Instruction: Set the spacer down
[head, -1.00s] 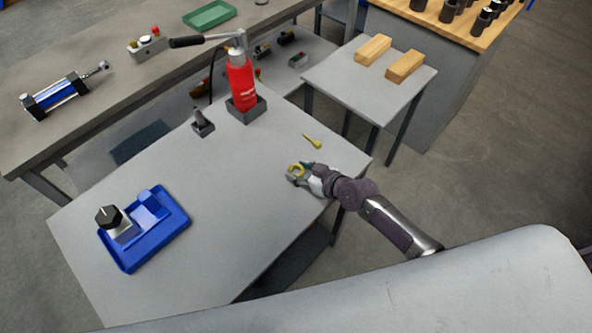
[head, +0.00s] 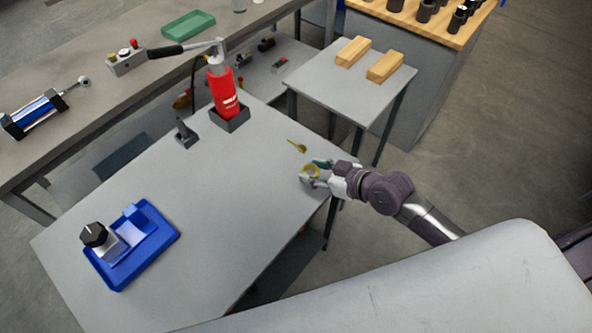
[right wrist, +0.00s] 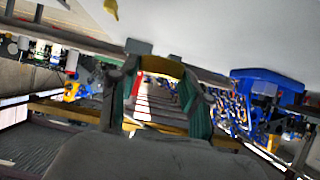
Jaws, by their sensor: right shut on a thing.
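The spacer looks like a yellow ring (head: 311,171). My right gripper (head: 308,175) is shut on it, near the right edge of the grey table (head: 215,190). In the right wrist view the ring (right wrist: 160,66) spans the space between the two green-padded fingers (right wrist: 165,95). I cannot tell for certain whether the ring touches the tabletop or is just above it. My left gripper is not in view.
A small yellow piece (head: 298,146) lies just behind the gripper. A red bottle-like jack (head: 226,92) stands at the table's back, beside a small dark holder (head: 186,134). A blue tray (head: 160,246) sits at the left. The table's middle is clear.

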